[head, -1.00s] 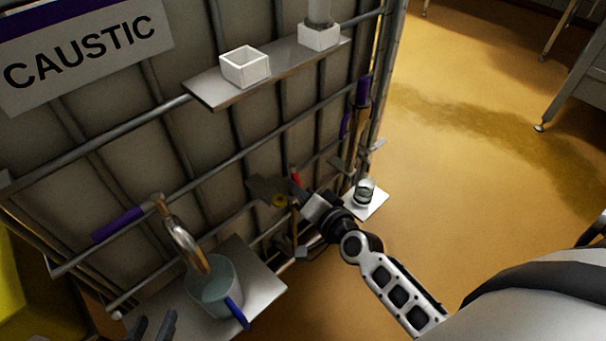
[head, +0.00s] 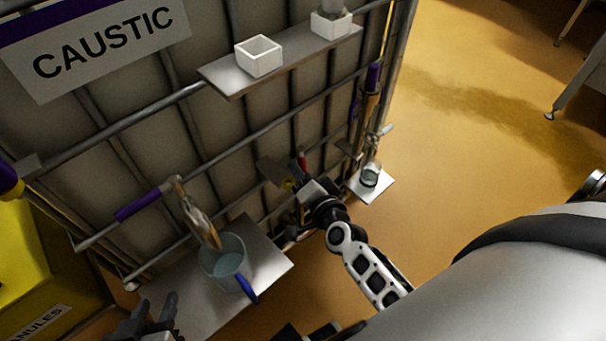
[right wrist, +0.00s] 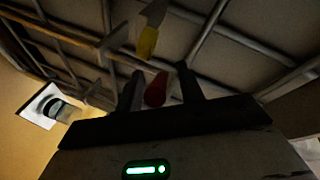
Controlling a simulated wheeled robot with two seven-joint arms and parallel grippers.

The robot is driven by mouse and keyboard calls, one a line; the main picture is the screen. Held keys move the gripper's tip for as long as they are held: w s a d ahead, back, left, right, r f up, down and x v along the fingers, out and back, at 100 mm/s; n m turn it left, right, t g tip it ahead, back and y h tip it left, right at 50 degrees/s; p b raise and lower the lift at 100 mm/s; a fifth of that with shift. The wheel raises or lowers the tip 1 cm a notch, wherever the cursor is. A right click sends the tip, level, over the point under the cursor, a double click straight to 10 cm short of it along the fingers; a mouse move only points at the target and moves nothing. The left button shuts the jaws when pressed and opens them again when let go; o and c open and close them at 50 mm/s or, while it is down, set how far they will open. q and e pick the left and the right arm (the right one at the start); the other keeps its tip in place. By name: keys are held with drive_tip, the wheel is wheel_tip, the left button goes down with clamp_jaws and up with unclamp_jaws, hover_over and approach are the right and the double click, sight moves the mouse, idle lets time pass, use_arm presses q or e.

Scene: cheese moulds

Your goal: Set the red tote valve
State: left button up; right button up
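The red valve handle (head: 301,160) sits low on the caged tote, above my right gripper in the head view. In the right wrist view the red handle (right wrist: 156,90) lies between the two dark fingers of my right gripper (right wrist: 160,90), with gaps on both sides. The fingers are apart. A yellow part (right wrist: 147,42) shows just beyond it. In the head view my right gripper (head: 303,186) is close against the valve area and partly hides it. My left gripper (head: 147,312) is at the lower left, fingers apart and empty.
A glass jar (head: 370,174) stands on a small plate at the right. White cups (head: 258,58) sit on the upper ledge. A yellow bin (head: 40,255) is at the left.

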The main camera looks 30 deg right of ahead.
drive_tip(key=shift+s, duration=0.6)
drive_tip(key=v, duration=1.4)
drive_tip(key=shift+s+r, duration=0.25)
drive_tip(key=shift+s, duration=0.1)
